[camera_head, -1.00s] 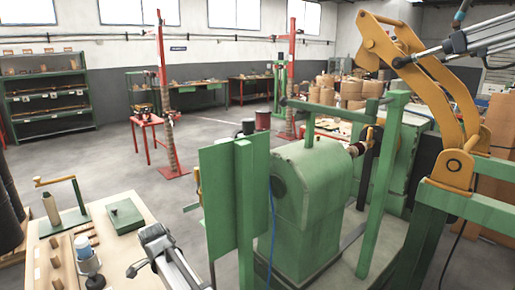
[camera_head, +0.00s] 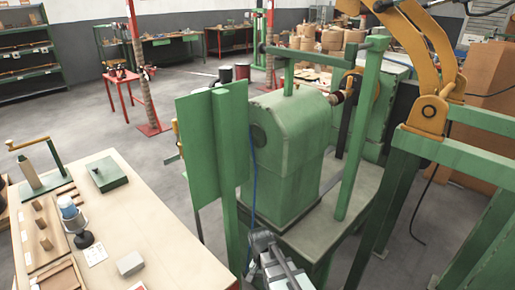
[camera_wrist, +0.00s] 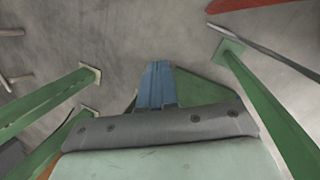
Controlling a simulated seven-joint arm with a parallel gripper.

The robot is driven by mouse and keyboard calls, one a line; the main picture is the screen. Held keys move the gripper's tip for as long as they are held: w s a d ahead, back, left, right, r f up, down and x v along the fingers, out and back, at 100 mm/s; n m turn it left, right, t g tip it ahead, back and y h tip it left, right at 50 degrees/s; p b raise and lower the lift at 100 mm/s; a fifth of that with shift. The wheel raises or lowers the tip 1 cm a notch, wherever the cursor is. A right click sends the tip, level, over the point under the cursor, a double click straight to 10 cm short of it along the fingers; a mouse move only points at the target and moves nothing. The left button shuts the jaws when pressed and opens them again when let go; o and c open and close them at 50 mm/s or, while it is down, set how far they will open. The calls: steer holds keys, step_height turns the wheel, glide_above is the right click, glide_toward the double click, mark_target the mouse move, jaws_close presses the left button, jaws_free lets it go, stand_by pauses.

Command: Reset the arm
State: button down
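The end of my arm with my gripper (camera_head: 265,245) shows at the bottom middle of the head view, grey and dark. It is in front of the green machine (camera_head: 288,165) and to the right of the wooden-topped table (camera_head: 160,240). The fingers are too small there to read. In the wrist view, a blue ridged part (camera_wrist: 156,86) sticks out past a grey bolted bar (camera_wrist: 165,128) over a grey floor. I cannot tell whether it is my gripper's fingers. No held object can be made out.
A green upright panel (camera_head: 203,145) and green posts (camera_head: 360,140) stand close by. The table holds a blue-topped item (camera_head: 68,208), a green box (camera_head: 108,173) and a white block (camera_head: 130,263). A yellow arm-like lever (camera_head: 425,60) rises at right. Open floor (camera_head: 95,125) lies behind.

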steer(key=s+d+f+n+g, duration=0.1)
steer(key=s+d+f, duration=0.3)
steer(key=s+f, duration=0.3)
steer(key=s+d+f+n+g+y, duration=0.1)
steer(key=s+d+f, duration=0.4)
steer(key=s+f, duration=0.3)
steer(key=s+d+f+n+g, duration=0.1)
steer(key=s+d+f, duration=0.3)
steer(key=s+f, duration=0.3)
steer(key=s, duration=0.5)
steer(key=shift+s+d+f+g+y, duration=0.2)
steer(key=shift+s+f+g+y, duration=0.1)
steer(key=shift+g, duration=0.1)
